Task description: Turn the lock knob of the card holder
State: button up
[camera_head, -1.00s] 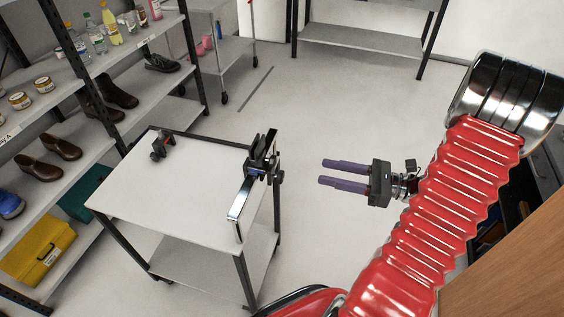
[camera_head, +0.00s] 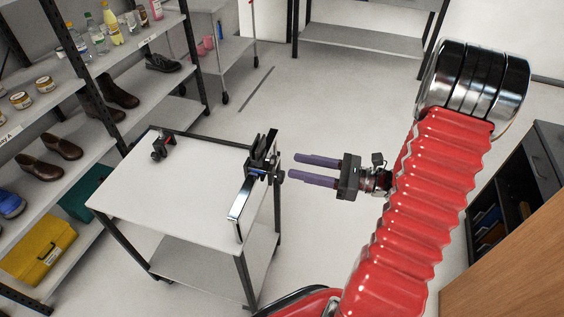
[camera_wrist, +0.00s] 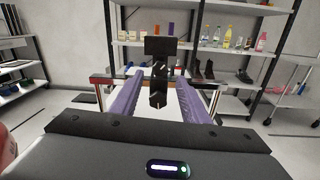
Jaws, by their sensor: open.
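The card holder (camera_head: 262,160) is a dark clamp-like device on a metal bar at the right edge of a white table (camera_head: 185,190). A small dark lock knob (camera_head: 280,176) sticks out on its right side, facing my gripper. My gripper (camera_head: 295,167) has two purple fingers, open and empty, pointing left just right of the knob. In the wrist view, the dark card holder (camera_wrist: 158,48) stands upright between the fingers (camera_wrist: 158,82), with the round knob (camera_wrist: 158,94) centred low between them. I cannot tell exactly how far the fingertips reach past the knob.
A smaller dark clamp (camera_head: 161,144) sits on the table's far left corner. A shelf with shoes, bottles and jars (camera_head: 90,100) stands at the left. The floor (camera_head: 330,110) behind my gripper is clear. A wooden cabinet (camera_head: 515,260) is at the right.

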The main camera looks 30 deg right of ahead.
aim_at(276, 162)
jog(key=shift+x, duration=2.95)
jog(key=shift+c, duration=0.3)
grip_shut()
jog(key=shift+n, duration=3)
